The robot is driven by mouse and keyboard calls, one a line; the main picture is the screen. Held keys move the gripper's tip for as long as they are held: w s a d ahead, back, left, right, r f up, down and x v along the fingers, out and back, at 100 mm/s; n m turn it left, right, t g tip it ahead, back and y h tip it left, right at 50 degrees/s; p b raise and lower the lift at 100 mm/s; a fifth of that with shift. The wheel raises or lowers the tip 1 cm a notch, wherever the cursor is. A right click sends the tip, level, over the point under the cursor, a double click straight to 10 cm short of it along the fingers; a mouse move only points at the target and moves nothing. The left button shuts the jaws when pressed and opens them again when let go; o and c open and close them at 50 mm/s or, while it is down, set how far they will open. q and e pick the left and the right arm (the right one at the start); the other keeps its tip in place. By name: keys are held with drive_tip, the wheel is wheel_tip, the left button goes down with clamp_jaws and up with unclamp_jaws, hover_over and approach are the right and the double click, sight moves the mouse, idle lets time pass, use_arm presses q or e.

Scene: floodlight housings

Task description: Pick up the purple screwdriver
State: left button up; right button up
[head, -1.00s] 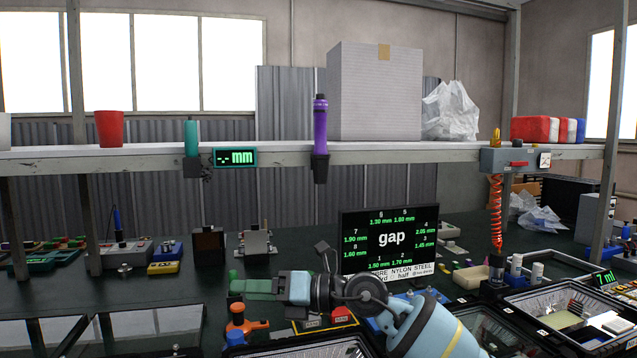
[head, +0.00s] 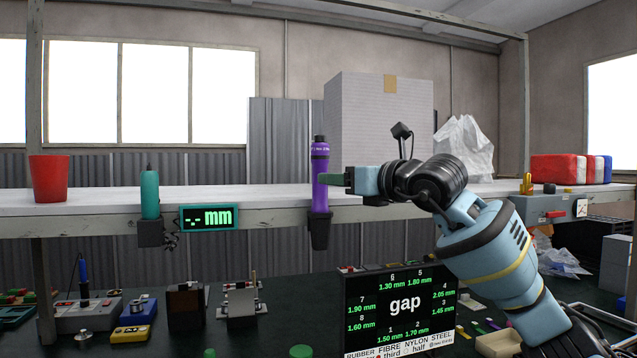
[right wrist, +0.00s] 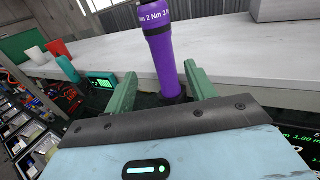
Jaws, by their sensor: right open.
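The purple screwdriver (head: 320,160) stands upright in a black holder (head: 320,232) on the front edge of the shelf. Its lower end is hidden in the holder. My right gripper (head: 332,180) comes from the right at the screwdriver's mid-height, with a green finger overlapping its right edge in the head view. In the right wrist view, the screwdriver (right wrist: 165,50) stands between the two open green fingers (right wrist: 162,84), with a gap visible on each side. The fingers are not closed on it. My left gripper is not in view.
A large grey box (head: 378,120) stands behind on the shelf (head: 260,195). The "gap" screen (head: 400,310) is below.

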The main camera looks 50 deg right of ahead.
drive_tip(key=shift+s+r, duration=0.15)
drive_tip(key=shift+r, duration=0.05)
drive_tip(key=p, duration=0.3)
hover_over(322, 207)
drive_tip(key=shift+w+d+f, duration=0.1)
drive_tip(key=shift+w+d, duration=0.3)
drive_tip(key=shift+d, duration=0.05)
drive_tip(key=shift+w+f, duration=0.1)
drive_tip(key=shift+w, duration=0.25)
